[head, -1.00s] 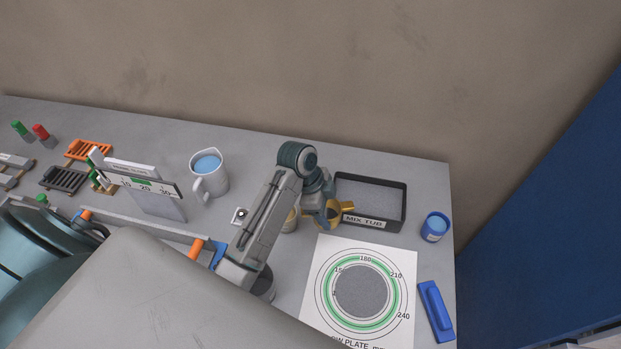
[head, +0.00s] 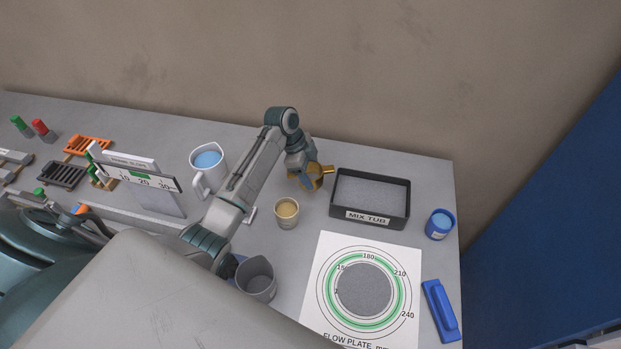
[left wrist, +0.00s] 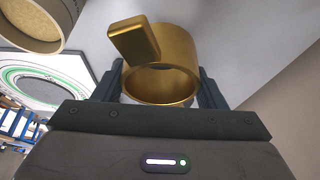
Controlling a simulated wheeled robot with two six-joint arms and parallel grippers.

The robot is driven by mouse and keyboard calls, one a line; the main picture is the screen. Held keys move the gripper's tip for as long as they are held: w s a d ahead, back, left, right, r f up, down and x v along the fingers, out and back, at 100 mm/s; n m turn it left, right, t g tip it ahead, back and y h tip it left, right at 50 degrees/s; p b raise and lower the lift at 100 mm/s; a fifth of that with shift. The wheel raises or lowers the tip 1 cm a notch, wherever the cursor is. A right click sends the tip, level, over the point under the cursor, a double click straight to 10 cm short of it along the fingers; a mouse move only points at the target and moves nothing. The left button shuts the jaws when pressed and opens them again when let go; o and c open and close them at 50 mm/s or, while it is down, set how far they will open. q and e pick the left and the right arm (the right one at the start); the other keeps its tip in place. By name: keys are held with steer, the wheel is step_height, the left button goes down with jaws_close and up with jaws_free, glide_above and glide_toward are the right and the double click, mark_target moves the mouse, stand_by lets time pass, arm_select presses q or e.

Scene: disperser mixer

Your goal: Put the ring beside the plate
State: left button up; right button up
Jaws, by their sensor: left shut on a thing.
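The ring (left wrist: 165,75) is a short brass-coloured open cylinder with a tab handle. In the left wrist view it sits between the two dark fingers of my left gripper (left wrist: 163,88), which is shut on it. In the head view my left gripper (head: 305,178) holds the ring (head: 318,176) left of the mix tub, apparently raised above the bench. The plate (head: 337,259) is a white sheet with printed circles and a green band, nearer than the ring. A round grey patch (head: 365,290) lies in its middle. My right gripper is not seen.
The black mix tub (head: 368,217) stands right of the ring. A beige-filled cup (head: 287,212), a grey cup (head: 256,278) and a white jug (head: 208,172) stand to the left. A blue jar (head: 439,224) and blue tool (head: 440,310) lie near the right edge.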

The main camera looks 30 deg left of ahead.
arm_select(q)
steer(key=shift+f+b, duration=0.3)
steer(key=shift+f, duration=1)
steer(key=o, duration=1.2)
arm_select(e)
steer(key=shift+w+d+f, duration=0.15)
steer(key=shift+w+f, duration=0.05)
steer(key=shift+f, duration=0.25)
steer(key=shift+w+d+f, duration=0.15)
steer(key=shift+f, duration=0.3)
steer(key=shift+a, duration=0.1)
arm_select(q)
steer(key=shift+r, duration=0.55)
steer(key=b+v, duration=0.4)
steer(key=v, duration=0.8)
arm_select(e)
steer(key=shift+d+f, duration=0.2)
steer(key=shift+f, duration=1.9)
